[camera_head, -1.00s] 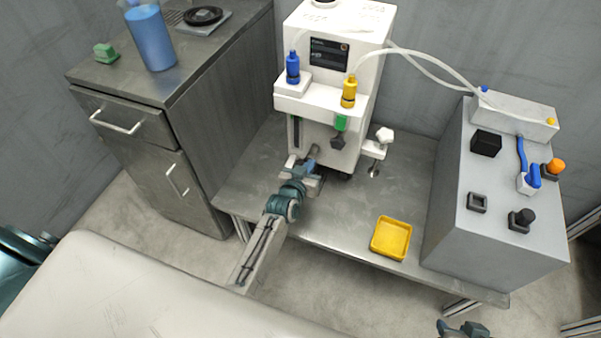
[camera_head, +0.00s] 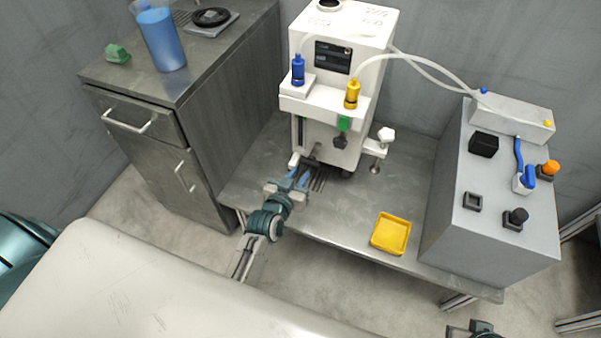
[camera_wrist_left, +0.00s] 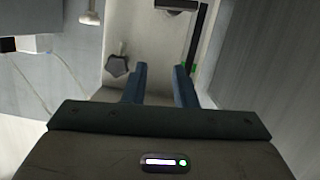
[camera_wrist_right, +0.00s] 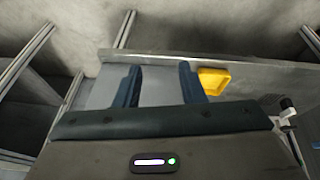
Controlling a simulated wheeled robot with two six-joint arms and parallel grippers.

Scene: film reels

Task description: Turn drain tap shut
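The drain tap (camera_head: 312,161) sits low on the front of the white machine (camera_head: 330,105). My right gripper (camera_wrist_right: 160,75) is open and empty, away at the bench's front side.
A yellow tray (camera_head: 391,234) and a grey control box (camera_head: 490,215) stand on the metal bench (camera_head: 345,222). A cabinet (camera_head: 170,140) stands left.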

